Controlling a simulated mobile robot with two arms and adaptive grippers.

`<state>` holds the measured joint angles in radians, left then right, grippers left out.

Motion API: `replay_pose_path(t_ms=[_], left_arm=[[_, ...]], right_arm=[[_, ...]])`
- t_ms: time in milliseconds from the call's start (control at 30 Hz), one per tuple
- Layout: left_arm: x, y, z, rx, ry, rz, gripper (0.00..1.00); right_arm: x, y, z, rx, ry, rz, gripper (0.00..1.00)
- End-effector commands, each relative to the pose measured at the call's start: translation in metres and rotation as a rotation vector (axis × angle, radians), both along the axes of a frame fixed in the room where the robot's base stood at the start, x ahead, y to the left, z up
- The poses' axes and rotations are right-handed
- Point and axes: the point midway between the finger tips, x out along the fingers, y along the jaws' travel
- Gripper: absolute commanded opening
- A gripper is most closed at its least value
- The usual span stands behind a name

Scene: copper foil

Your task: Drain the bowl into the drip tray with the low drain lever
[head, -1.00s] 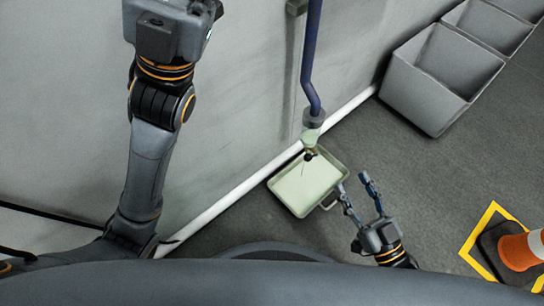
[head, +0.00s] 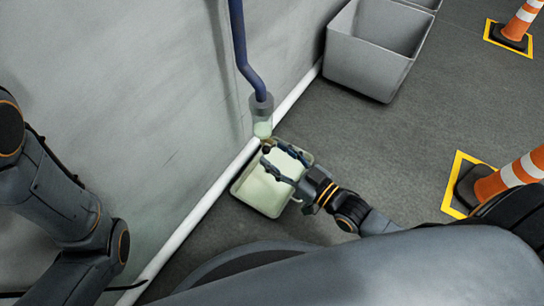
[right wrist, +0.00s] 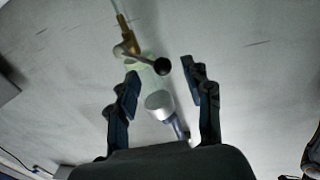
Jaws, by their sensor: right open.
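The bowl (head: 262,129) is a clear cup with pale green liquid, under a grey cap on a blue pipe. In the right wrist view the bowl (right wrist: 149,78) is behind the low drain lever (right wrist: 162,66), which has a black ball knob and a brass fitting. The lever (head: 267,147) looks small and dark in the head view. The drip tray (head: 233,189) is on the floor below, with pale green in it. My right gripper (head: 270,153) is open at the lever. In its wrist view the knob appears between the fingertips; contact is unclear. My left gripper is out of view.
The wall (head: 130,90) with a white pipe (head: 200,212) along its foot is close on the left. A grey bin (head: 370,60) stands at the back. Striped cones (head: 512,175) stand on the right. Open floor (head: 385,135) lies between.

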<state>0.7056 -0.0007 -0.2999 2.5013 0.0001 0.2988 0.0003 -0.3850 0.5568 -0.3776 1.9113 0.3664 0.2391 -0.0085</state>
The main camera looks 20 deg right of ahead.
Motion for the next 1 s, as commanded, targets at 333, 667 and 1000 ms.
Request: replay_pose_path(t_ms=[333, 667, 1000], left_arm=[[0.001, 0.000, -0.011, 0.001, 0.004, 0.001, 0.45], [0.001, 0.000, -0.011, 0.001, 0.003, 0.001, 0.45], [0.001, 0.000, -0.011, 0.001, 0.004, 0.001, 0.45]], right_arm=[[0.017, 0.010, 0.000, 0.000, 0.001, 0.000, 0.50], [0.017, 0.010, 0.000, 0.000, 0.001, 0.000, 0.18], [0.017, 0.009, -0.002, 0.000, 0.007, 0.000, 0.00]])
